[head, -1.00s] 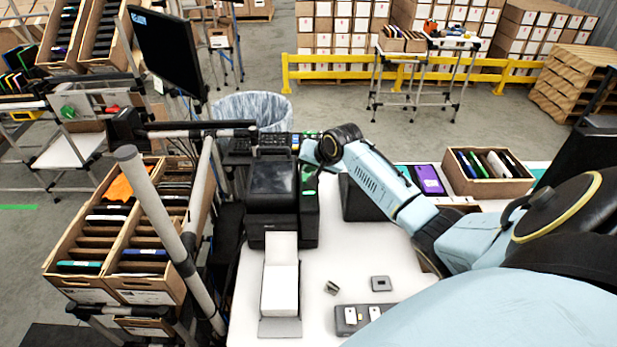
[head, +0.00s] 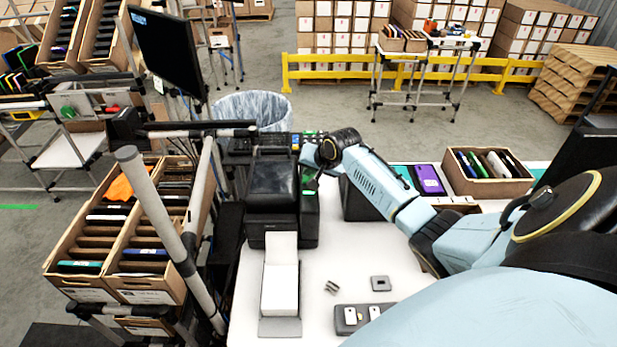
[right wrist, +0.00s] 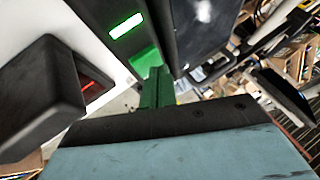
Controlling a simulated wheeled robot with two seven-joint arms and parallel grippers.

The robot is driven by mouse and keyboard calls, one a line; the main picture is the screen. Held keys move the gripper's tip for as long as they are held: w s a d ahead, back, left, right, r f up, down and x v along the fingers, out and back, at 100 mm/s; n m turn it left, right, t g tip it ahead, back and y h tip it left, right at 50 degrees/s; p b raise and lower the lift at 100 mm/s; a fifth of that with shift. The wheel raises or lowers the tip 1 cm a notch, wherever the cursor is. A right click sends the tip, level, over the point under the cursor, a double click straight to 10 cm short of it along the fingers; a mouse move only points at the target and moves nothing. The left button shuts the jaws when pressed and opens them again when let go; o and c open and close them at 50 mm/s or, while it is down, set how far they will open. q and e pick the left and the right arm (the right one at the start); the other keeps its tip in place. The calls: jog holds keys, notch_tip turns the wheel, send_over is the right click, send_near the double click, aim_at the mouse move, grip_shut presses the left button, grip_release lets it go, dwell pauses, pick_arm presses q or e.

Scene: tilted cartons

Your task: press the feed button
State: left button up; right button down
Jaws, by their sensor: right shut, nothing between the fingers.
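The black label printer (head: 272,190) stands on the white table, with white label stock in front of it. A bright green lit patch, which looks like the feed button (right wrist: 126,26), shows on the printer's dark face in the right wrist view. My right gripper (head: 312,178) is at the printer's right side, pointing down. Its green fingers (right wrist: 156,88) are shut and empty, close to the printer beside the lit patch. I cannot tell whether they touch it. The gripper partly covers that side in the head view. My left gripper is not in view.
A dark box-shaped device (right wrist: 40,98) with a red light stands close to the right gripper. A small grey square (head: 380,283) and a dark tray (head: 362,317) lie on the table. A metal tube frame (head: 165,225) stands left of the printer.

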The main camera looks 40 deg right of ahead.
jog(key=shift+f, duration=0.3)
jog(key=shift+r, duration=0.1)
dwell(0.4)
jog(key=shift+r+p, duration=0.6)
jog(key=shift+r, duration=2.7)
jog(key=shift+f, duration=0.1)
